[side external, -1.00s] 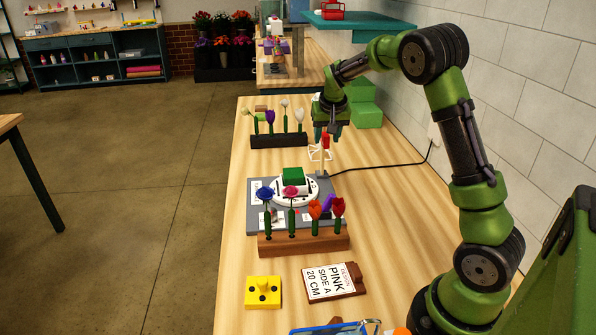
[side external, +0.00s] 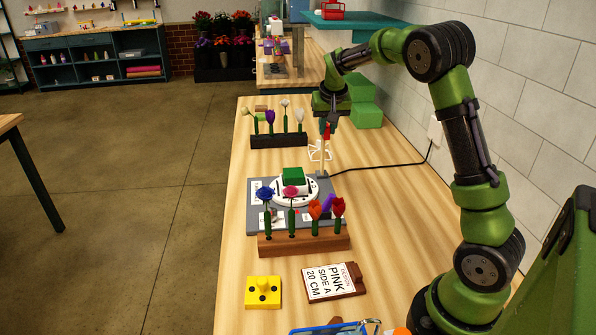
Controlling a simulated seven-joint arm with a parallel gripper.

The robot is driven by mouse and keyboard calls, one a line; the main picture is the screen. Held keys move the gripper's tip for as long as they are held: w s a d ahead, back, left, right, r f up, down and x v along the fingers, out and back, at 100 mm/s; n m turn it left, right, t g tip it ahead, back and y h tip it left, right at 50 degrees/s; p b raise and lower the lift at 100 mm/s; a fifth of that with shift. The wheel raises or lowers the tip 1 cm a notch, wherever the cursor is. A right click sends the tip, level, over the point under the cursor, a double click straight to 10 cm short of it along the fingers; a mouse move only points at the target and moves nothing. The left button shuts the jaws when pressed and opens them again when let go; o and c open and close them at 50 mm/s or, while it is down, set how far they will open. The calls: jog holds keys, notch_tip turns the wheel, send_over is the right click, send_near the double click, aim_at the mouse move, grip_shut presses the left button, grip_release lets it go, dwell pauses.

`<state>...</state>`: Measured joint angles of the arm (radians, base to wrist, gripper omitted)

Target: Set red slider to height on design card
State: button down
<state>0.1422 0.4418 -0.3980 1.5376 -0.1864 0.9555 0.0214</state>
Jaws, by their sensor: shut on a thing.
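The red slider (side external: 327,131) is on the upper part of a thin white upright post (side external: 323,160) at the back right corner of the grey station board. My gripper (side external: 328,121) points down over the post and is shut on the red slider; the fingertips are small, and the exact contact is hard to see. The design card (side external: 330,282) lies on a brown clipboard at the front of the bench and reads PINK, SIDE A, 20 CM. Any height marks on the post are too small to read.
A white round holder with a green block (side external: 293,175) sits on the grey board (side external: 256,216). A wooden rack (side external: 303,241) of flowers stands in front, a dark rack (side external: 278,141) behind. A yellow block (side external: 263,292) is front left. A black cable (side external: 385,168) runs to the wall.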

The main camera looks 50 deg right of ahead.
aim_at(327, 128)
notch_tip(327, 128, up, 6)
jog(key=c, duration=1)
grip_release()
jog(key=shift+c, duration=0.2)
jog(key=v, duration=1.6)
jog(key=shift+r, duration=0.35)
jog(key=shift+s+a, duration=0.1)
